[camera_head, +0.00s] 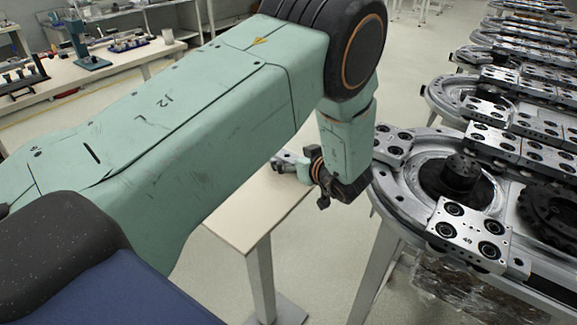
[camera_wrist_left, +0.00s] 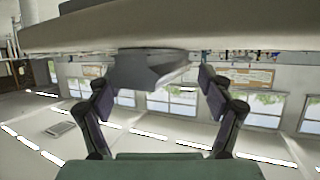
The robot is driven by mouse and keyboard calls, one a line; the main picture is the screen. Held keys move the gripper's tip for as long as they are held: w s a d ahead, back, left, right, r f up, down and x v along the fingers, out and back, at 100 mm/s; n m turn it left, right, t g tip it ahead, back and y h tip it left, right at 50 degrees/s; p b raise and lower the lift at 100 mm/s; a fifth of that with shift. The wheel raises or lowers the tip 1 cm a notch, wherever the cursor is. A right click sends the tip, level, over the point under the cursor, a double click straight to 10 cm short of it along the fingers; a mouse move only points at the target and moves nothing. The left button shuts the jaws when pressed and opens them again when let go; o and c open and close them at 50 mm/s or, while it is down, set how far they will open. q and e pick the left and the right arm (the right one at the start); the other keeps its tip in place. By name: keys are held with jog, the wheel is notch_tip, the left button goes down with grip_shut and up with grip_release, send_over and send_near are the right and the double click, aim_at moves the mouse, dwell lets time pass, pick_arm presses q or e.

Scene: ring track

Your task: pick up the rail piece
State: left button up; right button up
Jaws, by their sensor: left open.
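The rail piece (camera_head: 288,161) is a small grey metal block on the far end of a small pale-topped table (camera_head: 240,215). My left gripper (camera_head: 318,176) is beside the table's right end, close to the rail piece. In the left wrist view, which is turned over, the grey rail piece (camera_wrist_left: 148,70) shows between the two spread fingers of my left gripper (camera_wrist_left: 154,84), against the table's edge (camera_wrist_left: 250,36). The fingers are open, with gaps beside the piece. Part of the piece is hidden behind the gripper in the head view. My right gripper is in neither view.
A ring track (camera_head: 470,240) with metal plates and dark hubs stands right of my left gripper, close to it. More track sections (camera_head: 520,60) run to the back right. A workbench (camera_head: 100,65) with tools stands at the back left. Pale floor lies between.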

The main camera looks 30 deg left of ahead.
pick_arm(q)
jog(key=shift+a+f, duration=0.1)
jog(key=shift+a, duration=0.3)
jog(key=shift+d, duration=0.25)
jog(key=shift+c, duration=0.9)
jog(key=c, duration=0.4)
jog(key=shift+s, duration=0.1)
jog(key=c, duration=0.5)
grip_shut()
